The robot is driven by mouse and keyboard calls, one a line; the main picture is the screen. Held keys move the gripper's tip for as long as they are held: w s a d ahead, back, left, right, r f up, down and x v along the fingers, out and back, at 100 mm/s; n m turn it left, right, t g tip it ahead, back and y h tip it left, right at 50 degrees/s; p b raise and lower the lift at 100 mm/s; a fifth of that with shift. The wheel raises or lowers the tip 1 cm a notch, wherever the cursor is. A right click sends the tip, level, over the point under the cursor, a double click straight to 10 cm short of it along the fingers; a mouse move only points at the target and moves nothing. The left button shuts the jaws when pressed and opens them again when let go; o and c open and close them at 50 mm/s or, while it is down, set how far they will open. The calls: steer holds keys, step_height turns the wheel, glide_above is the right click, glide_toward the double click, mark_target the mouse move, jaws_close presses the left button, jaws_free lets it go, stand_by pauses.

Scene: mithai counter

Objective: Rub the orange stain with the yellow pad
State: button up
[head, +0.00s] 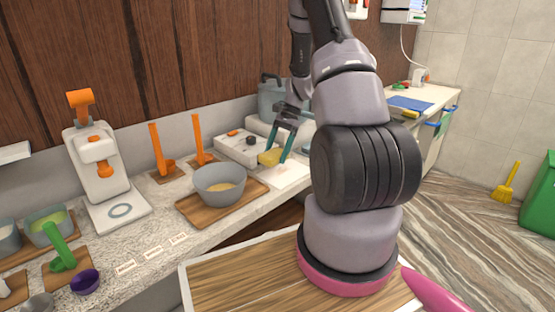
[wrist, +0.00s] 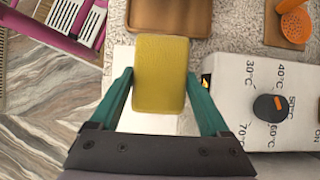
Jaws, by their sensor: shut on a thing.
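My gripper (head: 279,149) is shut on the yellow pad (head: 269,158), which hangs between its teal fingers above the counter. In the wrist view the pad (wrist: 160,65) fills the space between the fingertips of my gripper (wrist: 160,80). Below it lies a flat white sheet or board (head: 288,179), which also shows in the wrist view (wrist: 150,123), largely covered by the pad and gripper. I see no orange stain in either view; it may be hidden under the pad. I cannot tell whether the pad touches the white surface.
A white appliance (wrist: 240,78) with temperature marks and a dark knob stands right beside the white surface. A wooden board (head: 195,212) carries a grey bowl (head: 219,178). A grey pot (head: 271,97) stands behind. An orange slotted utensil (wrist: 292,24) lies near the appliance.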

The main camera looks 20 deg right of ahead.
steer(key=shift+r, duration=1.35)
